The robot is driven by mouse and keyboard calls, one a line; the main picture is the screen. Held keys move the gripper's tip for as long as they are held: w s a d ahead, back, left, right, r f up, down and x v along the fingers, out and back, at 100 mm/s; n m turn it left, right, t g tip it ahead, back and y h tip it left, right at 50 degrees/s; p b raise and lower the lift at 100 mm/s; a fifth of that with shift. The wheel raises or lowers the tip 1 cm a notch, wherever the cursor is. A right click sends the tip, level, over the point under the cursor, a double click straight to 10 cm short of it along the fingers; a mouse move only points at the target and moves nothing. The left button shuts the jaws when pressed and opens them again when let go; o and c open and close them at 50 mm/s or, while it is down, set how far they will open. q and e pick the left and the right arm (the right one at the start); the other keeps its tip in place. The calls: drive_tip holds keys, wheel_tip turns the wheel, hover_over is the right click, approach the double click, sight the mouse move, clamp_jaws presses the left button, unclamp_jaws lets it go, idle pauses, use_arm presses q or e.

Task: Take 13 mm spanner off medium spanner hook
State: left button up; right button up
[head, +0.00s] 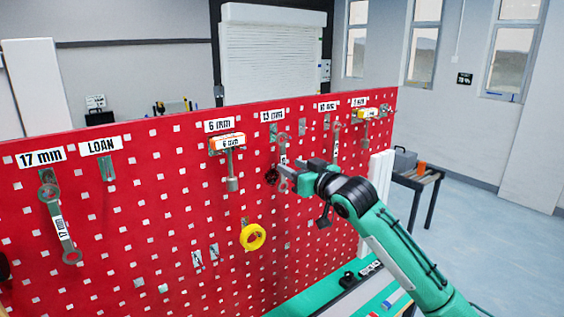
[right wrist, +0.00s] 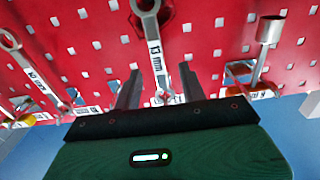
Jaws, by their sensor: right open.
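The 13 mm spanner (head: 282,150) hangs upright on the red pegboard below the 13 mm label (head: 272,115) in the head view. In the right wrist view the same spanner (right wrist: 153,45) shows its "13 mm" marking and runs down between my finger pads. My right gripper (head: 283,179) is open at the lower part of the spanner; the fingers (right wrist: 159,88) stand one on each side, with visible gaps. The hook at the spanner's upper end is too small to make out clearly. My left gripper is not in view.
The 17 mm spanner (head: 59,222) hangs at the left. A 6 mm tool (head: 228,143) hangs left of the 13 mm spanner, and another spanner (head: 336,140) hangs to the right. A yellow tape roll (head: 253,237) hangs lower. The LOAN hook (head: 108,170) is bare.

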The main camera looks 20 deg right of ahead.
sight(284, 163)
drive_tip(key=p+x, duration=0.1)
drive_tip(key=x, duration=0.1)
drive_tip(key=p+x, duration=0.2)
drive_tip(key=shift+w+f, duration=0.2)
drive_tip(key=shift+w, duration=0.2)
drive_tip(key=shift+w+a+f+p, duration=0.15)
drive_tip(key=shift+w+p, duration=0.15)
drive_tip(key=shift+w, duration=0.05)
clamp_jaws()
